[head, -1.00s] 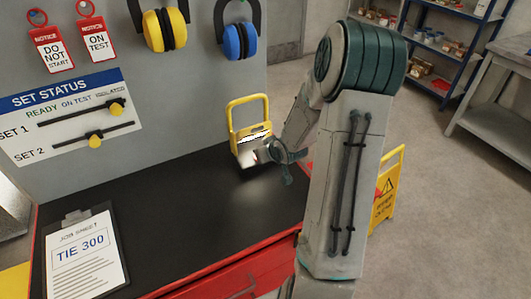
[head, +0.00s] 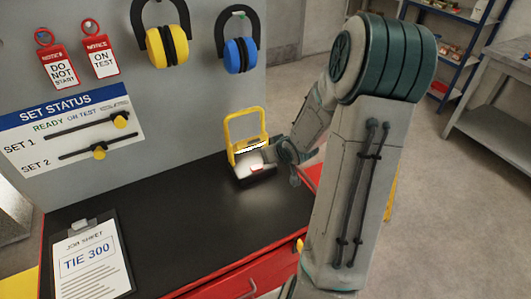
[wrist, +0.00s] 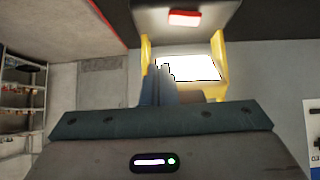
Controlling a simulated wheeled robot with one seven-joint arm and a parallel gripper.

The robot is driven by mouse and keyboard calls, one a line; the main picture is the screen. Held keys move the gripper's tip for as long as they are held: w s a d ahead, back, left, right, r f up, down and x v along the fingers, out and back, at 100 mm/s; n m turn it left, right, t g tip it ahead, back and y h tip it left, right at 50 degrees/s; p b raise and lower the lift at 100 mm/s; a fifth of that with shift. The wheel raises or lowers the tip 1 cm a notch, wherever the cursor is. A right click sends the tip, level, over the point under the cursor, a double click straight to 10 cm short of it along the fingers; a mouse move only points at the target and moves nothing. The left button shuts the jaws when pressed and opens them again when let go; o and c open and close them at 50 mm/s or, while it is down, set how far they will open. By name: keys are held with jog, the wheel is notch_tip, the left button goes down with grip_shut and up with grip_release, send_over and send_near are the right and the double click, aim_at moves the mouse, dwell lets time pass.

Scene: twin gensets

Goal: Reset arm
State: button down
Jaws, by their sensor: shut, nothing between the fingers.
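My gripper (head: 272,156) is at the right side of a yellow-framed work lamp (head: 233,130) near the back of the dark bench top. The lamp has a bright white face and a red part low on its front. In the wrist view, my closed fingers (wrist: 158,85) stand in front of the lamp, overlapping its bright panel (wrist: 190,68); the red part (wrist: 185,17) shows above. The fingers hold nothing. I cannot tell whether they touch the lamp. My forearm covers the bench's right end.
A clipboard job sheet (head: 92,262) lies on the bench (head: 185,225) at the left. Two sliders sit on the set status board (head: 70,130); tags and ear defenders (head: 241,55) hang above. Grey floor (head: 455,220) is open at right, before a grey table (head: 500,110).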

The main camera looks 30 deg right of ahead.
jog(key=p+v, duration=0.2)
jog(key=v, duration=0.4)
jog(key=shift+d, duration=0.4)
jog(key=shift+r, duration=0.1)
jog(key=s+a+r+g+b, duration=0.1)
jog(key=s+a+r+g, duration=0.1)
jog(key=s+a+r, duration=0.3)
jog(key=s+a+r+g+b, duration=0.2)
jog(key=s+a+r, duration=0.4)
jog(key=s+a, duration=0.5)
jog(key=s+g, duration=0.1)
jog(key=s, duration=0.1)
jog(key=shift+s+a+r, duration=0.2)
jog(key=shift+s+r, duration=0.05)
jog(key=shift+s, duration=0.05)
